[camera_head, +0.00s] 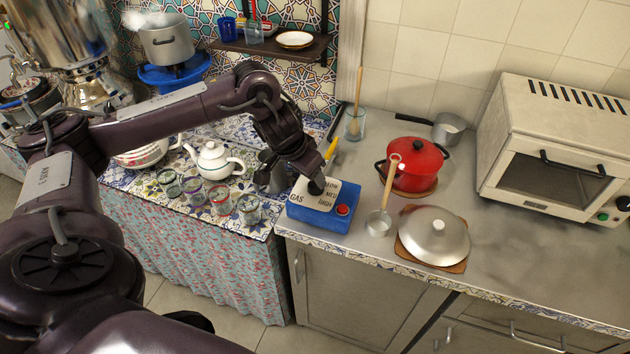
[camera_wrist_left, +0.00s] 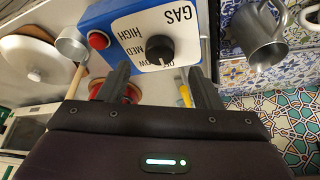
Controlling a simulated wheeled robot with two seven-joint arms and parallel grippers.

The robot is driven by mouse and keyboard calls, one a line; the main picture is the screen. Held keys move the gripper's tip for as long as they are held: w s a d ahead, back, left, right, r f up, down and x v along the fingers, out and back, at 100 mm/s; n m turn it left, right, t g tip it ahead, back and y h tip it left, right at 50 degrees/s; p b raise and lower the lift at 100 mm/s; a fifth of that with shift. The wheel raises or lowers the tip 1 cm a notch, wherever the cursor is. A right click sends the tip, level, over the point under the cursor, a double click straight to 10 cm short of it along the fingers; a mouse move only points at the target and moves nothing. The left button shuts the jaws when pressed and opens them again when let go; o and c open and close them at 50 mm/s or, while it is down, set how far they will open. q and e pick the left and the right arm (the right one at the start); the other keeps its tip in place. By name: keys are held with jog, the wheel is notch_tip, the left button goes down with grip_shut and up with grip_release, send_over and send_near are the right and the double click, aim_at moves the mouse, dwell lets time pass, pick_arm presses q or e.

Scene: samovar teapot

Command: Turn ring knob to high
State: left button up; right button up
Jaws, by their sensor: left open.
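The blue gas box (camera_head: 313,220) stands at the counter's left edge, its white panel marked GAS, LOW, MED and HIGH. In the left wrist view, the panel of the box (camera_wrist_left: 200,45) appears upside down. Its black ring knob (camera_wrist_left: 160,49) sits in the panel's middle, with a small pale mark on its lower edge; I cannot tell the setting surely. My left gripper (camera_head: 314,180) is above the panel and hides much of the knob in the head view. In the wrist view, the left gripper (camera_wrist_left: 158,70) is open, its fingers apart and nothing between them. My right gripper is not in view.
A red button (camera_head: 342,210) is on the box's front corner. A metal jug (camera_wrist_left: 258,40) is close beside the box. Several glasses and a white teapot (camera_head: 213,160) are to the left.

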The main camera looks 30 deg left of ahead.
aim_at(314, 186)
pick_arm(q)
jog(key=x, duration=0.5)
jog(key=shift+w+f, duration=0.15)
jog(key=shift+c, duration=1)
jog(key=c, duration=0.8)
